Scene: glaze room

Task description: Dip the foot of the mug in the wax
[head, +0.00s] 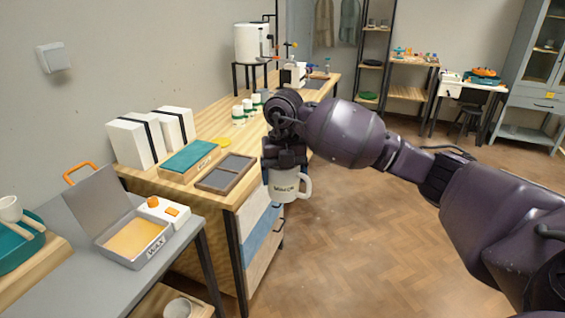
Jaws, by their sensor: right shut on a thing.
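The gripper is shut on the mug's upper part, and the fingers and rim are partly hidden by the gripper body. The mug is in front of the wooden bench's near right corner, to the right of the wax pan. The wax pan (107,241) is a grey open box labelled WAX with yellow wax (136,238) inside, its lid raised at the left. It stands on the grey table. My left gripper is not in view.
The grey table (60,285) also bears a control box with an orange knob (161,211) beside the wax. A teal tray with a cup (10,209) is at far left. The wooden bench (165,187) holds white boxes, a teal block and a dark tray (226,172). Floor at right is clear.

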